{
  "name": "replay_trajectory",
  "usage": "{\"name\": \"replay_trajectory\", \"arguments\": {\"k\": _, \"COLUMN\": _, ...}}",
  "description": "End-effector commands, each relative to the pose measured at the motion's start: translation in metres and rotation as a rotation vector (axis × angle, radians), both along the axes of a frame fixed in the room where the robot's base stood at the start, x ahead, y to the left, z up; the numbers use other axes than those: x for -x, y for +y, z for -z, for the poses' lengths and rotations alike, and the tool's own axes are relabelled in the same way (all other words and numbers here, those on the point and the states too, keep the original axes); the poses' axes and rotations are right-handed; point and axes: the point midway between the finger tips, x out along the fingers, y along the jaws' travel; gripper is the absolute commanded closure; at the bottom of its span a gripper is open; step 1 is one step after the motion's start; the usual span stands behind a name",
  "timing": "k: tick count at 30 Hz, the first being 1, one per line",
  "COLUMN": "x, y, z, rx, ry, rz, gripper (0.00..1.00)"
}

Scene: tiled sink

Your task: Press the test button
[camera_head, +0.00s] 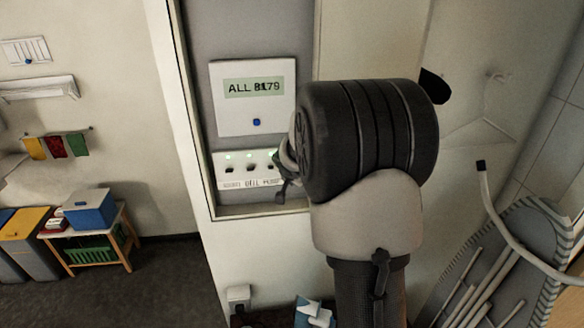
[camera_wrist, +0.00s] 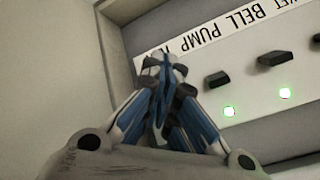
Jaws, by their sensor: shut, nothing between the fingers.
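A white panel (camera_head: 232,114) on the grey wall board carries a green display reading "ALL" and overlapping digits. A small blue button (camera_head: 256,122) sits below the display. I see no "test" label on it. Below is a white switch strip (camera_head: 222,178) with dark switches, lit green lights and labels including "BELL" and "PUMP"; the strip also shows in the wrist view (camera_wrist: 237,60). My gripper (camera_head: 281,190) is shut and empty at the strip's right end. In the wrist view its fingertips (camera_wrist: 158,66) overlap the end of the labels; whether they touch cannot be told.
The grey board has a raised pale frame (camera_head: 190,110) around it. My arm hides the board's right side. At right a pale hose (camera_head: 500,215) and a rack of rods (camera_head: 490,270) stand near. A blue box (camera_head: 90,210) sits on a small table at far left.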

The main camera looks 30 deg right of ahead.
Motion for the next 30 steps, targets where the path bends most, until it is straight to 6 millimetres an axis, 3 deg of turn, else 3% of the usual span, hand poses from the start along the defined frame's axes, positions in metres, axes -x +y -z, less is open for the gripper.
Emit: {"name": "replay_trajectory", "arguments": {"k": 30, "x": -0.011, "y": -0.005, "z": 0.000, "rx": 0.000, "ry": 0.000, "rz": 0.000, "gripper": 1.00}}
